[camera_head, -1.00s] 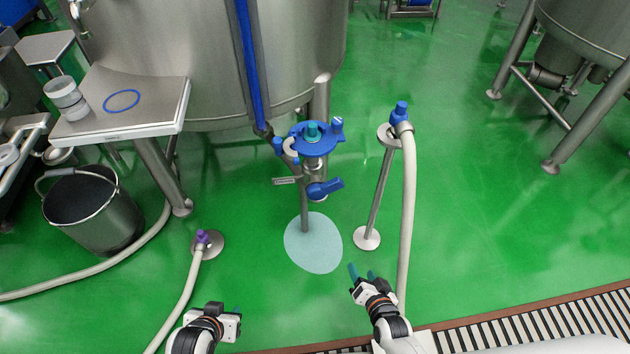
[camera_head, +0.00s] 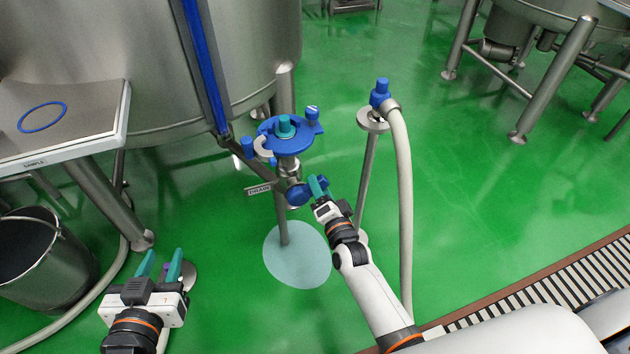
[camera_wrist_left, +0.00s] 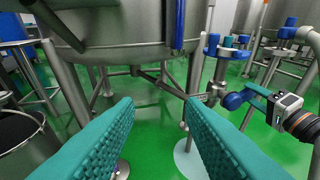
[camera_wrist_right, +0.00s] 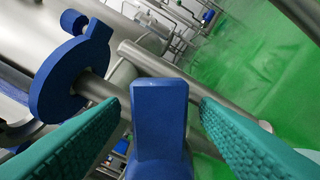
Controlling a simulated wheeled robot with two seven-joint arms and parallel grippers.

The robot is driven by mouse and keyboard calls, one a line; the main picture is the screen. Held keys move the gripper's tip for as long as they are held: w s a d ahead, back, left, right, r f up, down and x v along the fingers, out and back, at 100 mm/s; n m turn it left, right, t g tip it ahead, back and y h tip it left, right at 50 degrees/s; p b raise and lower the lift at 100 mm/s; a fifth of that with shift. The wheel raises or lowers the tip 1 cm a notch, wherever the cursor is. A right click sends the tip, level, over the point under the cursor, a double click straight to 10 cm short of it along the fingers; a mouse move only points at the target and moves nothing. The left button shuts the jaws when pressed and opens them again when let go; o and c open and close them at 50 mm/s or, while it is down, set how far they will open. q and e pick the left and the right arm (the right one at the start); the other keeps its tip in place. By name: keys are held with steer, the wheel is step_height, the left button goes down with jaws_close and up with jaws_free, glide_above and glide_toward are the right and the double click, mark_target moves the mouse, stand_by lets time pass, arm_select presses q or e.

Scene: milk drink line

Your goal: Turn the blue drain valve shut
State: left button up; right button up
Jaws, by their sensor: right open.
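The blue drain valve (camera_head: 297,194) sits on the pipe below a round blue plate (camera_head: 284,137), beside a small drain label (camera_head: 259,188). Its blue handle fills the middle of the right wrist view (camera_wrist_right: 159,115). My right gripper (camera_head: 318,187) is open at the handle, with one teal finger on each side of it; gaps show between the fingers and the handle in the right wrist view. My left gripper (camera_head: 162,270) is open and empty, low at the left over the floor; its fingers show apart in the left wrist view (camera_wrist_left: 160,130).
A hose (camera_head: 404,200) with a blue-topped fitting (camera_head: 380,93) hangs on a stand right of the valve. A steel tank (camera_head: 150,60) stands behind. A side table (camera_head: 90,125) and a bucket (camera_head: 40,260) are at left. Green floor is clear at right.

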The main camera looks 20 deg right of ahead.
arm_select(q)
steer(key=shift+w+d+r+t+h+b, duration=0.2)
steer(key=shift+r+t, duration=0.35)
steer(key=shift+r, duration=0.2)
steer(key=shift+w+d+r+t+h+b, duration=0.1)
steer(key=shift+w+d+r+t+h, duration=0.1)
steer(key=shift+r+t, duration=0.5)
steer(key=shift+w+d+r+t+h+b, duration=0.1)
steer(key=shift+w+d+r+t+b, duration=0.1)
steer(key=shift+r+t, duration=0.45)
arm_select(e)
steer(key=shift+w+a, duration=0.1)
steer(key=shift+w, duration=2.05)
arm_select(q)
steer(key=shift+r, duration=0.2)
arm_select(e)
jaws_close()
